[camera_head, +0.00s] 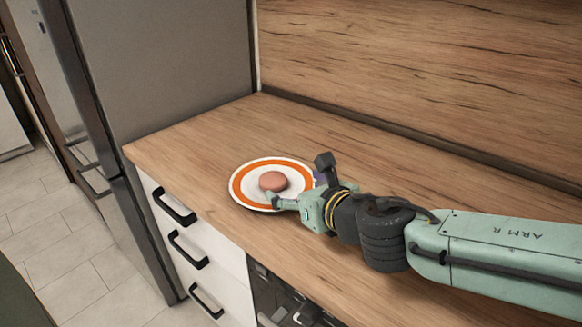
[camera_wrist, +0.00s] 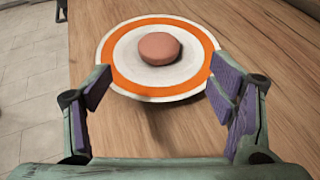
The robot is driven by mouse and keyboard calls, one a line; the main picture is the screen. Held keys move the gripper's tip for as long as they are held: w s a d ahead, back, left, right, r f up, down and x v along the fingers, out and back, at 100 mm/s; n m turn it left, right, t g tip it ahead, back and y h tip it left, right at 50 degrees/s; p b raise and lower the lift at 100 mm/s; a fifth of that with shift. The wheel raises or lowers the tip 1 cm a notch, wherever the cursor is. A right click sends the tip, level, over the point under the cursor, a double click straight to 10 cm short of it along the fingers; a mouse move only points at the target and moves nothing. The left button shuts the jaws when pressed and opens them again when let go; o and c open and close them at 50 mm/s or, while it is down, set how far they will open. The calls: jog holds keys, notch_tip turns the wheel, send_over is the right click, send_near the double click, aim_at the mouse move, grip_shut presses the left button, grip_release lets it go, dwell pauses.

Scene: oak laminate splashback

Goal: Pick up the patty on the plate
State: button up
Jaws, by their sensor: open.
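The patty (camera_head: 273,181) is a round brown-pink disc lying flat near the middle of the plate (camera_head: 243,193). The plate is white with an orange ring and rests on the wooden counter. In the wrist view the patty (camera_wrist: 159,48) shows whole, a little beyond the fingertips, on the plate (camera_wrist: 133,83). My gripper (camera_wrist: 158,82) is open and empty, its purple-padded fingers spread wide at the near side of the plate. In the head view my gripper (camera_head: 288,196) reaches in from the right, and part of the plate's right edge is hidden behind it.
The wooden counter (camera_head: 190,150) has free room to the left of the plate and behind it. A wood-grain splashback (camera_head: 430,65) rises along the back. A tall grey fridge (camera_head: 170,60) stands at the left end. Drawers with black handles (camera_head: 175,207) sit below the front edge.

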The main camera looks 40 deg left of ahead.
aim_at(273, 181)
jog(key=shift+w+a, duration=0.15)
jog(key=shift+w, duration=0.1)
jog(key=shift+w+a+f, duration=0.15)
jog(key=shift+a, duration=0.2)
jog(key=x, duration=0.3)
jog(key=shift+a, duration=0.15)
jog(key=p+x, duration=0.1)
jog(key=x, duration=0.4)
jog(key=shift+a+f, duration=0.25)
jog(key=shift+a, duration=0.1)
jog(key=shift+w+a+f, duration=0.1)
jog(key=shift+a+f, duration=0.05)
jog(key=shift+o, duration=0.4)
jog(key=shift+f, duration=0.15)
jog(key=c, duration=1.3)
